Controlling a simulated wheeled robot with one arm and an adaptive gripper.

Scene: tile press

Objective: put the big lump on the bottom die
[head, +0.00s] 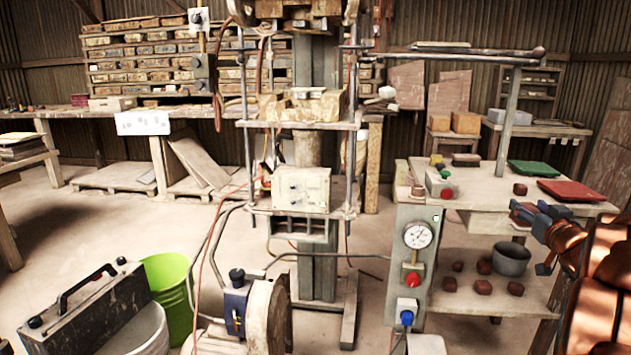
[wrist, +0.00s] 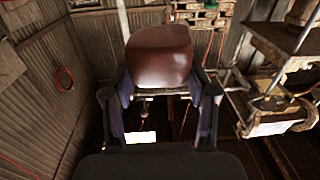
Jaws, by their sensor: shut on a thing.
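The big lump, smooth and reddish brown, fills the upper middle of the wrist view (wrist: 158,57), between the two fingers of my gripper (wrist: 160,88). In the head view my gripper (head: 530,213) is at the right, over the front right part of the side table, shut on the lump (head: 520,210), which is mostly hidden by the fingers there. The bottom die (head: 305,106) is a pale block on the press platform at the centre of the head view, well to the left of my gripper. Nothing reddish brown shows on it.
The side table (head: 485,188) bears a green tray (head: 535,168), a red tray (head: 571,190) and a small lump (head: 520,189). Several lumps and a grey bowl (head: 511,259) are on its lower shelf.

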